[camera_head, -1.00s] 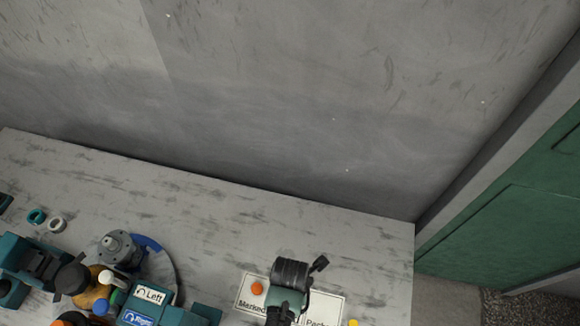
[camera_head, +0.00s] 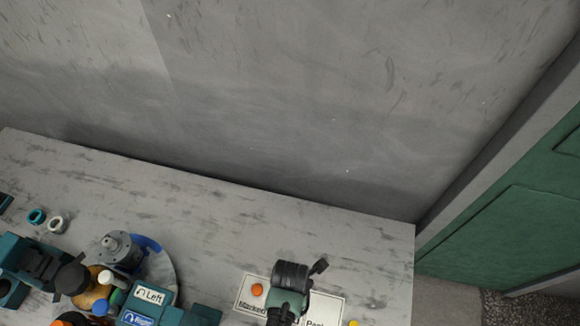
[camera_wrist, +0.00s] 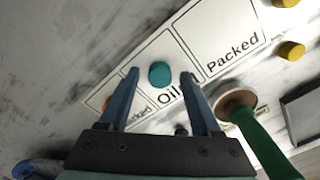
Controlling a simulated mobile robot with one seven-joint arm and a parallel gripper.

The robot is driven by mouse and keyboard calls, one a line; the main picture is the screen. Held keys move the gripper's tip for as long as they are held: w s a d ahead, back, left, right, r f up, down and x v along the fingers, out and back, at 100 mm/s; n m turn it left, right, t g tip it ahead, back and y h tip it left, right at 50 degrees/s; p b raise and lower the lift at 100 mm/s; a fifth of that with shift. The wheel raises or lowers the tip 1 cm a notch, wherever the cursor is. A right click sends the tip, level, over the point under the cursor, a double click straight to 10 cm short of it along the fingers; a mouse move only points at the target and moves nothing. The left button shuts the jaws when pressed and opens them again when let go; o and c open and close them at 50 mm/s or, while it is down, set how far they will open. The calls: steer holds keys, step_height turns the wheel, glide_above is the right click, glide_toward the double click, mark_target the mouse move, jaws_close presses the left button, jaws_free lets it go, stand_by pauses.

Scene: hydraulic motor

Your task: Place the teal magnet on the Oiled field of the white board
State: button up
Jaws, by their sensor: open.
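The teal magnet (camera_wrist: 161,74) is a short round disc on the Oiled field of the white board (camera_wrist: 225,28) in the wrist view, above the partly covered word "Oiled". My gripper (camera_wrist: 161,73) is open, one finger on each side of the magnet, with a visible gap on both sides. The fingers and palm hide part of the board's lower edge and lettering. In the head view the board (camera_head: 246,291) lies on the table at the bottom, and my arm covers its middle field and the teal magnet.
An orange magnet (camera_head: 257,290) is on the Marked field. Yellow magnets (camera_wrist: 291,51) lie beyond the Packed end. A green-handled tool (camera_wrist: 262,133) and a grey tray (camera_wrist: 303,112) are close on the right. The motor parts (camera_head: 118,250) stand left; the table behind the board is clear.

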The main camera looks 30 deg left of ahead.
step_height(320, 180, up, 12)
steer(key=shift+r, duration=0.15)
stand_by(0.3)
steer(key=w+r+m+t+y, duration=0.1)
steer(key=w+r+m+t, duration=0.45)
steer(key=w+r, duration=0.65)
steer(key=w+d+r+m+t, duration=0.1)
steer(key=w+r+m+t, duration=0.4)
steer(key=r, duration=0.5)
steer(key=w+d+r+m+t, duration=0.1)
steer(key=w+r+m+t, duration=0.25)
steer(key=w+r, duration=0.5)
steer(key=s+d+r+m+t, duration=0.2)
steer(key=r+m+t, duration=0.25)
steer(key=r, duration=0.85)
steer(key=s+d+r+m+t, duration=0.25)
steer(key=r+m, duration=0.25)
steer(key=r, duration=0.7)
steer(key=s+d+r+m+t, duration=0.1)
steer(key=s+r+m+t, duration=0.2)
steer(key=s+r, duration=0.2)
steer(key=s+d+r+m+t+h, duration=0.1)
steer(key=s+r, duration=0.4)
steer(key=r, duration=0.5)
steer(key=d+m+t, duration=0.1)
steer(key=m+t, duration=0.1)
steer(key=shift+m, duration=0.35)
